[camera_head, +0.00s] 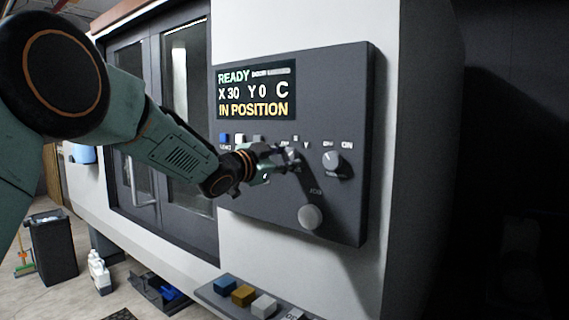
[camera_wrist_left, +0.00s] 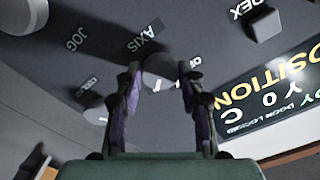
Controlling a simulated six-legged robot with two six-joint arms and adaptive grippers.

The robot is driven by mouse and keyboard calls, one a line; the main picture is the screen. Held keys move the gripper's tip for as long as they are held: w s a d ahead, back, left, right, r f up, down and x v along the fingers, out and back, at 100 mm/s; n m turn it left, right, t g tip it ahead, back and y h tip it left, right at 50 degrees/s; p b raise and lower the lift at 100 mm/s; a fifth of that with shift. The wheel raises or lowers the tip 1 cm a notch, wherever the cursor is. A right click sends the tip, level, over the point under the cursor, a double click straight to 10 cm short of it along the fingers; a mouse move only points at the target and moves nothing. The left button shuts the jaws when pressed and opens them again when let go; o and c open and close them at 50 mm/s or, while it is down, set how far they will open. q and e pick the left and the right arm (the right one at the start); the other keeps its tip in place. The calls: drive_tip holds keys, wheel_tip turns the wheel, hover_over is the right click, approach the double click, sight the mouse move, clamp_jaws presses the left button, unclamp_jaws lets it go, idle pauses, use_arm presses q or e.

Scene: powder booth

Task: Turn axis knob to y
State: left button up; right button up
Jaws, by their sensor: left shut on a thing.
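In the head view the gripper hides most of the knob. A small white mark shows near the knob, but its setting cannot be told. The display (camera_head: 257,88) reads READY, X 30, Y 0, C, IN POSITION. My right gripper is not in view.
An off/on knob (camera_head: 337,165) is right of my gripper, and a pale round knob (camera_head: 310,217) is below. Several small buttons (camera_head: 240,138) sit under the display. A ledge with colored blocks (camera_head: 243,295) is below. Double doors (camera_head: 165,110) stand left.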

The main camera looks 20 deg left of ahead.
use_arm(q)
drive_tip(key=shift+f+m, duration=0.15)
drive_tip(key=shift+m, duration=0.25)
drive_tip(key=o, duration=1.2)
drive_tip(key=shift+s+r, duration=0.15)
drive_tip(key=shift+r, duration=0.05)
drive_tip(key=v, duration=1.2)
